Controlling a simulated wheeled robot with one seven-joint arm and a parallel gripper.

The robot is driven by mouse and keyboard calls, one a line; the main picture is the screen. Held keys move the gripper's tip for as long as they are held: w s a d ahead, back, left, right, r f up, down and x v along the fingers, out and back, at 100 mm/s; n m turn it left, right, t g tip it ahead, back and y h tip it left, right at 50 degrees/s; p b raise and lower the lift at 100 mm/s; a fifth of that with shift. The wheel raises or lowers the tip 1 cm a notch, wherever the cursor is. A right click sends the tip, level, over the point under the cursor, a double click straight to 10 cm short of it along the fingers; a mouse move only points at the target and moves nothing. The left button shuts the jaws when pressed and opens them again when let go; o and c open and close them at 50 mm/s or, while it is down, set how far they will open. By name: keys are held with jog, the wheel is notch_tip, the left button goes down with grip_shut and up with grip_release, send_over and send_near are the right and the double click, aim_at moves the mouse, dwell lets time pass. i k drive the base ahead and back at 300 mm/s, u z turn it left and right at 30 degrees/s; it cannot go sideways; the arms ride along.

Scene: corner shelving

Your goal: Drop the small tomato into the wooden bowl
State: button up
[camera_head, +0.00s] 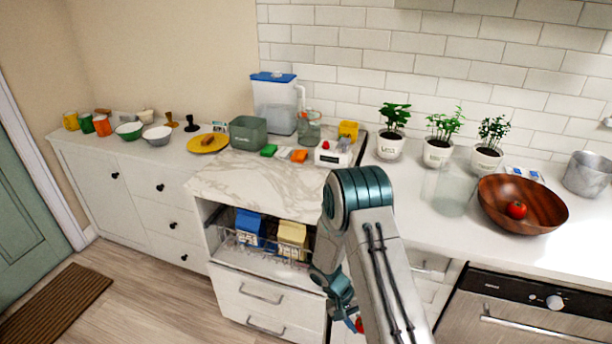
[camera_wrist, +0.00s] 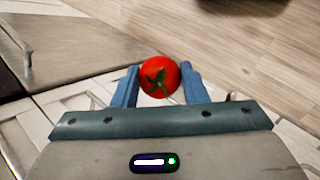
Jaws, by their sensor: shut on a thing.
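My gripper (camera_wrist: 159,78) is shut on a small red tomato (camera_wrist: 160,74) with a green stem, held between its two blue fingers. In the head view my gripper (camera_head: 354,322) is low in front of the cabinets, below counter height, and only a bit of the held tomato's red shows. The wooden bowl (camera_head: 541,211), dark brown and round, stands on the right counter, up and to the right of my gripper and well apart from it. Another red tomato (camera_head: 516,210) lies inside the bowl.
A clear glass container (camera_head: 448,192) stands just left of the bowl, and a metal pot (camera_head: 588,175) to its right. Potted plants (camera_head: 440,150) line the wall behind. The oven (camera_head: 540,310) is below the bowl.

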aim_at(529, 218)
jog(key=z, duration=1.25)
